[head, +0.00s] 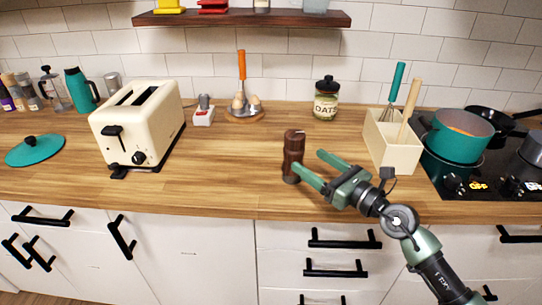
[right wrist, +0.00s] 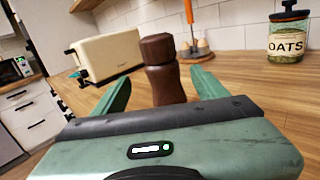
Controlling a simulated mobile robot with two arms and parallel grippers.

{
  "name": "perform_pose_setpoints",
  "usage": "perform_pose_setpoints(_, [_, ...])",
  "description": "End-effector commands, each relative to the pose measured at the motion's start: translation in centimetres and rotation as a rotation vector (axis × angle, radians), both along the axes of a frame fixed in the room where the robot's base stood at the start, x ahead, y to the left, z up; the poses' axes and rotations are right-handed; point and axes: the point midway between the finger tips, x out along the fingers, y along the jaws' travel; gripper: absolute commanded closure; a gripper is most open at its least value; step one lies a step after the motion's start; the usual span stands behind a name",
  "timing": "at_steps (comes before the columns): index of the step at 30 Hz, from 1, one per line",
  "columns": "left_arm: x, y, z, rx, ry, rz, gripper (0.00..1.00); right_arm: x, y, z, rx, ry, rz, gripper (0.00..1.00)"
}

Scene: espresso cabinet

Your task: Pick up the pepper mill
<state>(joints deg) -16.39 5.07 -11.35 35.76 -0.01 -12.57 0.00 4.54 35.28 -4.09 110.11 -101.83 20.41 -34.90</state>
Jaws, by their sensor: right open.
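The pepper mill (head: 294,153) is dark brown wood and stands upright on the wooden counter near its front edge. It also shows in the right wrist view (right wrist: 161,68), between the two fingers, with its lower part hidden behind the gripper body. My right gripper (head: 315,170) is open, with its green fingers pointing left at the mill. In the head view one fingertip is close to the mill's lower body; I cannot tell whether it touches. My left gripper is not in view.
A cream toaster (head: 140,125) stands to the left on the counter (head: 225,180). An oats jar (head: 326,100) is behind the mill. A cream utensil box (head: 392,145) and a teal pot (head: 458,135) on the stove are to the right.

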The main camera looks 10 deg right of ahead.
Motion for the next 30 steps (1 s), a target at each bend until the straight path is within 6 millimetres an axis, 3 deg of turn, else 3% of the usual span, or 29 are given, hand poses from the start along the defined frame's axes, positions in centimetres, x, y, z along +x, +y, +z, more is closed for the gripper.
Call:
perform_pose_setpoints(3, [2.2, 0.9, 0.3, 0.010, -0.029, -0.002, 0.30, 0.8, -0.1, -0.6, -0.074, 0.010, 0.005, 0.27])
perform_pose_setpoints(5, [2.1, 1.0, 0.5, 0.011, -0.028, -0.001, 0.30, 1.3, 0.2, -0.7, -0.077, 0.011, 0.005, 0.27])
perform_pose_setpoints(12, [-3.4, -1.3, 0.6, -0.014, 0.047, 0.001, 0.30, 3.7, 1.6, -0.9, -0.071, 0.011, 0.006, 0.27])
perform_pose_setpoints(15, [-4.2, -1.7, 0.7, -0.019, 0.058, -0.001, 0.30, 5.1, 2.4, -1.2, -0.070, 0.011, 0.006, 0.27])
perform_pose_setpoints(21, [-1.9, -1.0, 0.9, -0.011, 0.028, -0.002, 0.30, 7.0, 3.4, -1.4, -0.070, 0.011, 0.006, 0.27])
perform_pose_setpoints(24, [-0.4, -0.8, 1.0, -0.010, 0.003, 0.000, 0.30, 7.1, 3.5, -1.5, -0.072, 0.012, 0.006, 0.27])
perform_pose_setpoints(28, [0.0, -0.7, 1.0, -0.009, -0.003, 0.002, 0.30, 7.1, 3.5, -1.5, -0.072, 0.012, 0.006, 0.27])
perform_pose_setpoints(29, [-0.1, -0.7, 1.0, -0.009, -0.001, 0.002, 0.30, 7.1, 3.5, -1.5, -0.072, 0.012, 0.006, 0.30])
perform_pose_setpoints(30, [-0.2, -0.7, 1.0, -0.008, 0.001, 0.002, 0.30, 7.1, 3.5, -1.5, -0.071, 0.012, 0.006, 0.41])
